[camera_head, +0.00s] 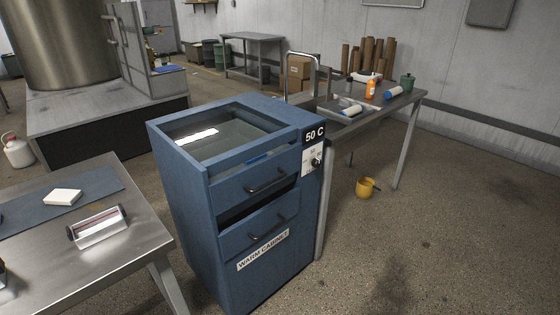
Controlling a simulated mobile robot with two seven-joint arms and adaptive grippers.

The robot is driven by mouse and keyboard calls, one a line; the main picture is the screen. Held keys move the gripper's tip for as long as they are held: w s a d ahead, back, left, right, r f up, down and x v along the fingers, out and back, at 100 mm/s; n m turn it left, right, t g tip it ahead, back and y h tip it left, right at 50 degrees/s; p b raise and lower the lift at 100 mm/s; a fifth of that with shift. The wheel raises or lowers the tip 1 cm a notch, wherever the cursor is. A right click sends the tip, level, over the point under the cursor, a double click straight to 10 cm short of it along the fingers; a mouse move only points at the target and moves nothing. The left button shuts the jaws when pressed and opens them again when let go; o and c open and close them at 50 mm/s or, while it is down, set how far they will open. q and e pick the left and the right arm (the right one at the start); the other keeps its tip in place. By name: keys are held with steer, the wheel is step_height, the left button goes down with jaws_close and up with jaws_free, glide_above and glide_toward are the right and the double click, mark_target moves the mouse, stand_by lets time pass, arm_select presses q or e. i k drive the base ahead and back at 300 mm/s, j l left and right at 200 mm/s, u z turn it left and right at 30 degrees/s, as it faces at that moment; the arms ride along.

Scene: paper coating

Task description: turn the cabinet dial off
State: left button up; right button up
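The blue warm cabinet (188,235) stands in the middle of the view. Its small dark dial (316,161) sits on a white panel at the upper right of the front. A black display (314,135) above the dial reads "50 C". The dial is too small to tell its setting. The upper drawer (232,188) has a dark handle. The lower drawer (236,234) sticks out, with a dark gap above it. Neither of my grippers is in view.
A metal table (118,251) at the left holds a white block (62,197) and a metal tray-like tool (98,228). A sink bench (380,112) stands behind the cabinet at the right. A yellow bucket (366,188) is on the floor. The right foreground floor is clear.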

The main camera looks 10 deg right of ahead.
mark_target(316, 162)
steer(key=i+l+u, duration=0.15)
steer(key=l+u, duration=0.15)
steer(key=l, duration=0.15)
steer(key=l+u, duration=0.25)
steer(key=l, duration=0.2)
steer(key=i+l+u, duration=0.15)
steer(key=l, duration=0.35)
steer(key=l+u, duration=0.15)
steer(key=l, duration=0.3)
steer(key=l+u, duration=0.15)
steer(key=l, duration=1.85)
steer(key=k, duration=0.05)
